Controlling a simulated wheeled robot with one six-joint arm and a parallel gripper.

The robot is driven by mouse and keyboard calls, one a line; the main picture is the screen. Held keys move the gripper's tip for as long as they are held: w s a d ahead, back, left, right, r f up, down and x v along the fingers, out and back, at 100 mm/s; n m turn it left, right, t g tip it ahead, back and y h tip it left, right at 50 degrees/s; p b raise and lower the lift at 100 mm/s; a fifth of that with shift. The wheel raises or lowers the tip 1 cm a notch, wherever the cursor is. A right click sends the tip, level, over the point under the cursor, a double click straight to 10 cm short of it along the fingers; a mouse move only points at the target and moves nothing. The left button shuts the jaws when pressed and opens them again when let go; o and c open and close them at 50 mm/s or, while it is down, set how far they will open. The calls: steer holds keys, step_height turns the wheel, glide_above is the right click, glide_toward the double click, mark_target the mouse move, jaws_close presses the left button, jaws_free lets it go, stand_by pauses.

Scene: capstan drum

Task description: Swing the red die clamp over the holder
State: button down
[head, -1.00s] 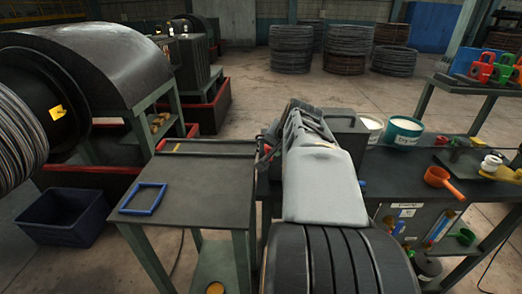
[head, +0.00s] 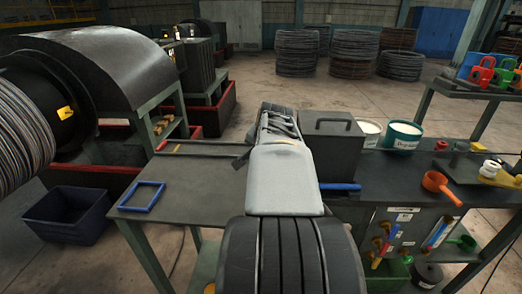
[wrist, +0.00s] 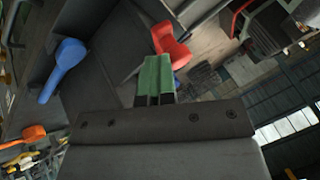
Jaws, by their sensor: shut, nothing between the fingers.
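The red clamp (wrist: 171,44) shows in the wrist view as a curved red piece just beyond the fingertips, against a dark housing. My gripper (wrist: 154,78) has its green fingers together, with nothing seen between them. The fingertips are close to the red clamp's lower left side; I cannot tell whether they touch it. In the head view my own arm hides the gripper and the red clamp. The holder cannot be clearly made out.
A blue lever (head: 340,187) sticks out in front of a dark box with a handle (head: 333,150); a blue lever also shows in the wrist view (wrist: 66,67). White-filled buckets (head: 402,134) and an orange scoop (head: 438,187) are right. A blue frame (head: 143,197) lies on the left table.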

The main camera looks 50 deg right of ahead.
steer(key=shift+a, duration=0.1)
steer(key=p+v, duration=0.4)
steer(key=v, duration=0.6)
steer(key=shift+w+a+p, duration=0.3)
steer(key=shift+w+a, duration=0.05)
stand_by(0.4)
steer(key=a+f+n+y, duration=0.1)
steer(key=a+f+n, duration=0.3)
steer(key=a, duration=0.4)
steer(key=a+f+n+g+y, duration=0.1)
steer(key=a+f+n, duration=0.4)
steer(key=a, duration=0.3)
steer(key=a+f+n+g+y, duration=0.1)
steer(key=a+f+n+y, duration=0.1)
steer(key=a+f+n, duration=0.3)
steer(key=a+n, duration=0.2)
steer(key=a, duration=0.2)
steer(key=shift+s, duration=0.3)
